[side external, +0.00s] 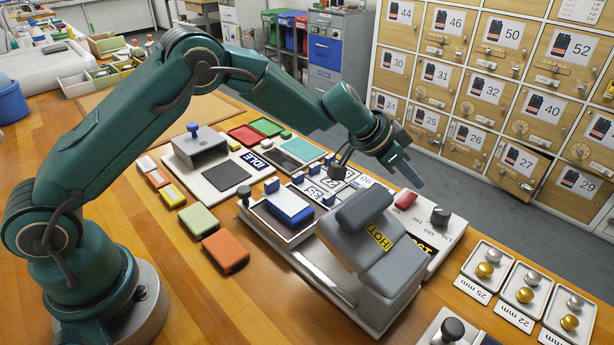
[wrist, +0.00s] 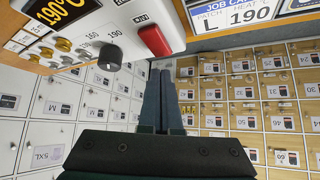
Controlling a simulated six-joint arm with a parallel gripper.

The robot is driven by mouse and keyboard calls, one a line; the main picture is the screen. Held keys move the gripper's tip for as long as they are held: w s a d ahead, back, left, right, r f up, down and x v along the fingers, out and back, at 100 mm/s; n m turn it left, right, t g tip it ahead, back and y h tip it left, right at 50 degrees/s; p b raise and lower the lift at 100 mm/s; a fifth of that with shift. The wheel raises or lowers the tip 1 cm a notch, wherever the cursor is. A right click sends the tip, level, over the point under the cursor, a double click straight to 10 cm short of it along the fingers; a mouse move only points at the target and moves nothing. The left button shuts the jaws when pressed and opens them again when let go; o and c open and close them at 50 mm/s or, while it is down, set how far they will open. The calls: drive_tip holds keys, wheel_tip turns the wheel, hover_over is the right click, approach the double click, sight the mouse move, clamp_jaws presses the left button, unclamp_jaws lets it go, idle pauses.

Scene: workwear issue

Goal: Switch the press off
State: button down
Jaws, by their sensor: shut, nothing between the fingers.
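The heat press (side external: 372,235) is grey with a yellow HOT label, standing right of centre in the side view. Its light control panel carries a red switch (side external: 405,199) and a black dial (side external: 440,216). In the wrist view the red switch (wrist: 153,40) is at top centre, with the dial (wrist: 110,57) to its left. I cannot tell the switch position. My gripper (side external: 412,178) is shut and empty, above and slightly behind the switch in the side view. In the wrist view its fingertips (wrist: 160,72) lie just below the switch in the picture, apparently apart from it.
A black display with yellow characters (wrist: 55,10) sits on the panel. Numbered lockers (side external: 480,90) stand behind. Metal knobs on plates (side external: 525,295) are at right; coloured pads (side external: 225,250) lie left of the press.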

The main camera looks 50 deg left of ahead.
drive_tip(key=shift+f, duration=1)
idle(0.4)
drive_tip(key=shift+r, duration=3.55)
wheel_tip(320, 180, up, 10)
drive_tip(key=t, duration=0.2)
hover_over(408, 195)
drive_tip(key=s+a, duration=0.1)
drive_tip(key=a, duration=0.1)
drive_tip(key=s+f+v, duration=0.1)
drive_tip(key=v, duration=1.1)
drive_tip(key=s+a+f+n+g+y, duration=0.2)
drive_tip(key=s+f, duration=0.4)
drive_tip(key=s, duration=0.5)
drive_tip(key=s+a+f+n+g+y, duration=0.1)
drive_tip(key=s+a+f+n, duration=0.3)
drive_tip(key=s, duration=0.7)
drive_tip(key=shift+s+a+f+g+y, duration=0.4)
drive_tip(key=shift+f+y, duration=0.2)
drive_tip(key=shift+f, duration=0.3)
